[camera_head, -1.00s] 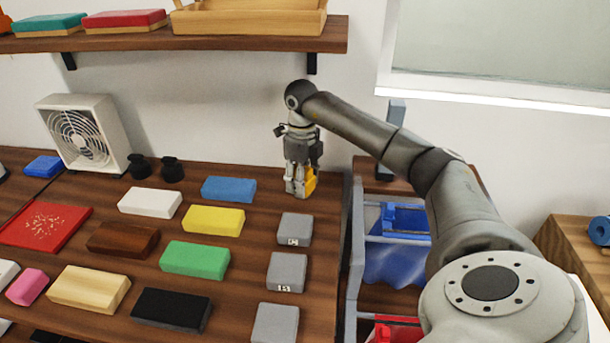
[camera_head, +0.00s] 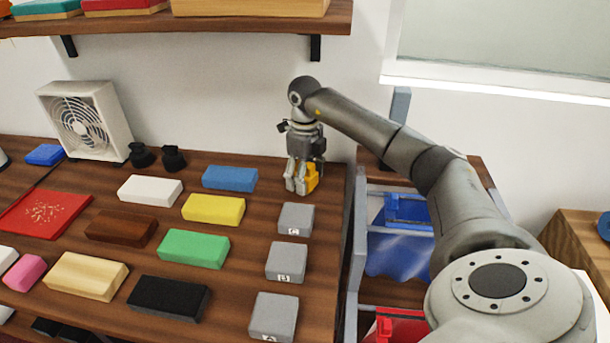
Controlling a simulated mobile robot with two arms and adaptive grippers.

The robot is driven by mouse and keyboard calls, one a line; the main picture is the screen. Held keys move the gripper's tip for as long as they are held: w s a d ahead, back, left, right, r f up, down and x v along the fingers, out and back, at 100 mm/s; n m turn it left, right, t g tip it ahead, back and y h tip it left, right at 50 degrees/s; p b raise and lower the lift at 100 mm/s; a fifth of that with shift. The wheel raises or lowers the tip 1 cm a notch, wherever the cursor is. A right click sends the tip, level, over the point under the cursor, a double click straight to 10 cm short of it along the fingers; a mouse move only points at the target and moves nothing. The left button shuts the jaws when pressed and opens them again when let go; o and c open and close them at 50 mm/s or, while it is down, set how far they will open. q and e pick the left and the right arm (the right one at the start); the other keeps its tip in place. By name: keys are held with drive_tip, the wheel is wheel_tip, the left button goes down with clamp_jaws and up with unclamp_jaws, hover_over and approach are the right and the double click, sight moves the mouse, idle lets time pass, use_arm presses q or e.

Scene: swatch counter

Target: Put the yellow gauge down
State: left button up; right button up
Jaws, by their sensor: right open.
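The yellow gauge (camera_head: 313,177) is a small orange-yellow piece at the back right corner of the wooden counter. It shows at the right side of my right gripper (camera_head: 298,187), whose fingers hide part of it. My right gripper points down and is open, with its fingertips at or just above the counter top. I cannot tell whether the fingers touch the gauge or whether it rests fully on the counter. My left gripper is out of view.
Grey numbered blocks (camera_head: 296,218) line the counter's right edge in front of the gripper. A blue block (camera_head: 229,178) and a yellow block (camera_head: 213,209) lie to the left. A fan (camera_head: 86,125) stands at the back. A shelf (camera_head: 250,25) hangs above. Blue bins (camera_head: 400,250) stand right.

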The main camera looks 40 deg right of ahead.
wheel_tip(320, 180, up, 8)
drive_tip(key=shift+f, duration=0.1)
idle(0.4)
idle(0.5)
